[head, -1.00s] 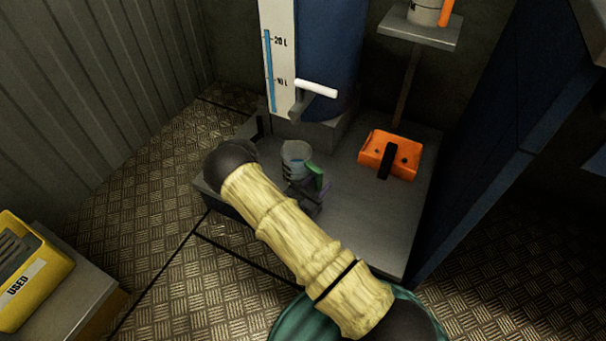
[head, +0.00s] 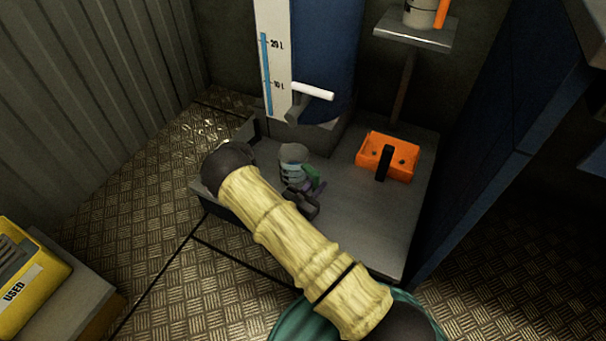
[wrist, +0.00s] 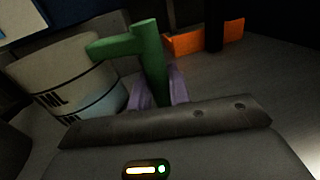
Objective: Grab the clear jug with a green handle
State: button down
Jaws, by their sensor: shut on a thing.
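The clear jug (head: 291,168) stands on the grey platform below the tank tap in the head view. Dark markings show on its side. Its green handle (head: 311,172) faces right. In the wrist view the jug (wrist: 65,75) is at left, with a bluish tint low in it, and looks tilted. The green handle (wrist: 148,55) runs down between the purple fingertips of my gripper (wrist: 160,95). My gripper (head: 314,188) is shut on the handle. I cannot tell whether the jug's base touches the platform.
A blue tank with a level scale (head: 275,60) and a white-levered tap (head: 312,91) stands behind the jug. An orange tray (head: 388,155) lies to the right. A yellow bin marked USED (head: 30,275) is at left. Pale specks (head: 205,140) show on the floor.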

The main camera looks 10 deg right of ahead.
aim_at(317, 173)
jog(key=shift+r, duration=0.15)
notch_tip(317, 173, up, 10)
jog(key=p, duration=0.7)
dwell(0.4)
